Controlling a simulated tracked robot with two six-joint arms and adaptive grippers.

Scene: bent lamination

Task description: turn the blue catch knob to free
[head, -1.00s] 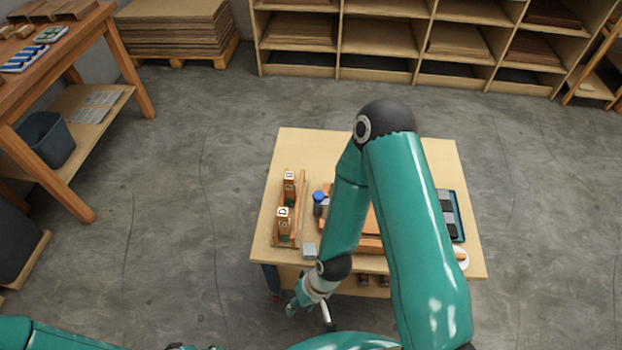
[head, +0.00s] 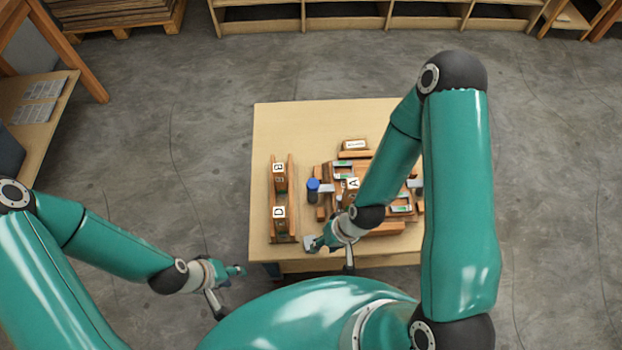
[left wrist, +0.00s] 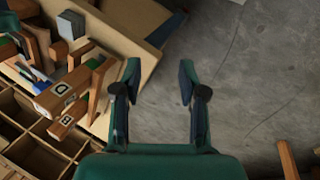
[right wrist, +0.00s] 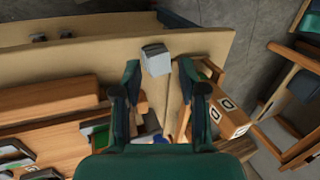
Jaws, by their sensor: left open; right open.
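The blue catch knob (head: 313,184) is a round blue cap on a dark post at the left side of the wooden fixture (head: 388,228) in the head view. In the right wrist view a small blue patch (right wrist: 158,138) shows low between the fingers; I cannot tell if it is the knob. My right gripper (head: 310,244) is open and empty at the table's front, below the knob and apart from it, by a small grey block (right wrist: 156,60). My left gripper (head: 240,270) is open and empty, left of the table and over the floor.
A wooden rack (head: 283,238) with blocks marked B (head: 279,168) and D (head: 279,212) stands left of the knob. A block marked A (head: 352,184) is at the fixture. The table (head: 300,125) is clear at the back; my right arm covers its right side.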

